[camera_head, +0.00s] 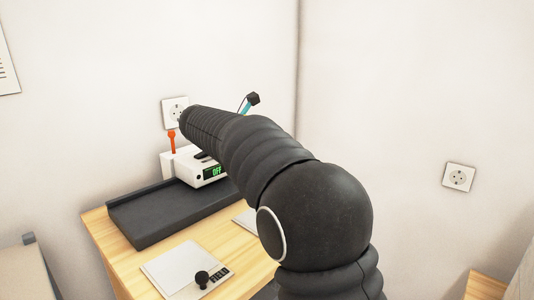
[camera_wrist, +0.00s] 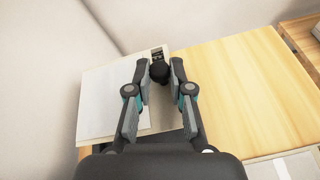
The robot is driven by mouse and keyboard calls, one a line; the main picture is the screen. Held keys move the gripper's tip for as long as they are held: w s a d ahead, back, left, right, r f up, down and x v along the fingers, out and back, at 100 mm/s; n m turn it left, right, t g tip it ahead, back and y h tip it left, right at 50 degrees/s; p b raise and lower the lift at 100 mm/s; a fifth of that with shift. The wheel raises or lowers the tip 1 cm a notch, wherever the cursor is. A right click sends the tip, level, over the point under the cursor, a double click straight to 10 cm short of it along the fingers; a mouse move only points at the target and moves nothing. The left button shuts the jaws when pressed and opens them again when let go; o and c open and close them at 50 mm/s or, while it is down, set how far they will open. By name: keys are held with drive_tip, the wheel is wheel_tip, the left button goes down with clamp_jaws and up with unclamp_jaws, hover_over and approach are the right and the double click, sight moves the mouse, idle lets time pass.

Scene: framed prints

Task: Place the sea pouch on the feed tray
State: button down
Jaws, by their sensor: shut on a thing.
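My gripper (camera_wrist: 159,66) has its fingers on both sides of a round black knob, shut on it. The knob is on a flat white pouch (camera_wrist: 106,101) with a small dark label, too small to read. The pouch lies across the left of the wrist view; whether it is lifted or resting is unclear. In the head view my arm hides most of the gripper. The dark grey feed tray (camera_head: 150,228) lies along the back of the wooden table. A flat pouch (camera_head: 172,266) with a black knob and a label that seems to read FIELD lies in front of it.
A white device (camera_head: 198,172) with a green OFF display and an orange lever (camera_head: 172,142) stands behind the tray. Another pale flat thing (camera_head: 246,219) is partly hidden by my arm. Bare wood (camera_wrist: 240,95) is clear at right in the wrist view. Walls close off the back.

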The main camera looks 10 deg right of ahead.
drive_tip(key=shift+f+b, duration=0.3)
drive_tip(key=shift+f, duration=1.55)
drive_tip(key=shift+f, duration=0.6)
drive_tip(key=c, duration=1)
unclamp_jaws()
drive_tip(key=shift+f, duration=0.1)
drive_tip(key=shift+c, duration=0.2)
drive_tip(key=shift+r, duration=0.5)
drive_tip(key=v, duration=1.2)
drive_tip(key=shift+r+p, duration=0.25)
drive_tip(key=shift+p, duration=0.1)
drive_tip(key=shift+d, duration=0.1)
